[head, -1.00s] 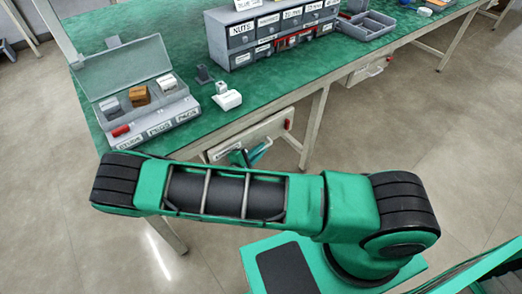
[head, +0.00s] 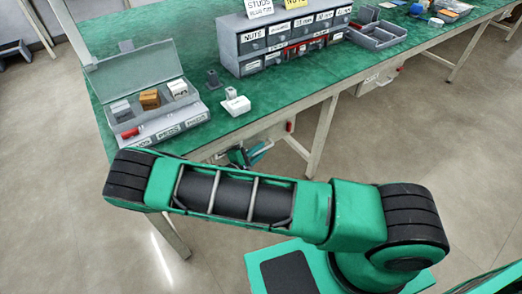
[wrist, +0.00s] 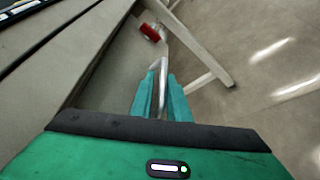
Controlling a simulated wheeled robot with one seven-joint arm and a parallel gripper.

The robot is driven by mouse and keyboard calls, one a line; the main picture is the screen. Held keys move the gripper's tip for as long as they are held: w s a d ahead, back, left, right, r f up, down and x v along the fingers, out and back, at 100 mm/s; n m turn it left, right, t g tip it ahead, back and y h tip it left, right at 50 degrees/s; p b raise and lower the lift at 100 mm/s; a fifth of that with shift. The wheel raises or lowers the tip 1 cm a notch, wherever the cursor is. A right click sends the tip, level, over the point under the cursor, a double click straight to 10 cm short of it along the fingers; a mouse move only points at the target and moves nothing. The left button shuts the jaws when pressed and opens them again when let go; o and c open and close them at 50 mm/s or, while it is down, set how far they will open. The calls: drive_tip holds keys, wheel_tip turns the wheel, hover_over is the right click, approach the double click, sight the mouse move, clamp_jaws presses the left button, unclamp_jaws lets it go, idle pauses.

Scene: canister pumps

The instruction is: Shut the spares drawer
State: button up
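The drawer with the red tab under the near end of the green bench shows in the head view (head: 276,133). Its label cannot be read now. Its grey front fills part of the wrist view (wrist: 112,75), with a pale metal handle (wrist: 163,68) and a red tab (wrist: 150,32). My gripper (wrist: 161,88) is at the handle, its two teal fingers on either side of the bar, seemingly closed on it. In the head view my gripper (head: 246,155) is small below the bench edge, partly behind my arm. How far the drawer stands out is hard to see.
A second drawer (head: 378,78) sits further right under the bench. Bench legs (head: 325,135) stand near the first drawer. On the bench are an open grey case (head: 165,128), a labelled drawer cabinet (head: 238,55) and a tray (head: 378,42). Floor on the right is clear.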

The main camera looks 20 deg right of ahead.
drive_tip(key=v, duration=1)
drive_tip(key=shift+a, duration=0.15)
drive_tip(key=s+d+r+m+g+y, duration=0.3)
drive_tip(key=d+r+m+g, duration=0.3)
drive_tip(key=d+r, duration=0.45)
drive_tip(key=s+d+r+m+g+y, duration=0.25)
drive_tip(key=d+r+m+g, duration=0.3)
drive_tip(key=d+r, duration=0.45)
drive_tip(key=s+d+r+m+y, duration=0.2)
drive_tip(key=s+r+m, duration=0.1)
drive_tip(key=s, duration=0.5)
drive_tip(key=s+d+r+m+t+y, duration=0.1)
drive_tip(key=s+d+r+m+y, duration=0.1)
drive_tip(key=s+r, duration=0.3)
drive_tip(key=s+d+r+m+t+y, duration=0.1)
drive_tip(key=s+d+r+m+y, duration=0.2)
drive_tip(key=s, duration=0.8)
wheel_tip(320, 180, up, 2)
drive_tip(key=shift+d+r+m, duration=0.1)
drive_tip(key=shift+d+m, duration=0.25)
drive_tip(key=shift+d, duration=0.05)
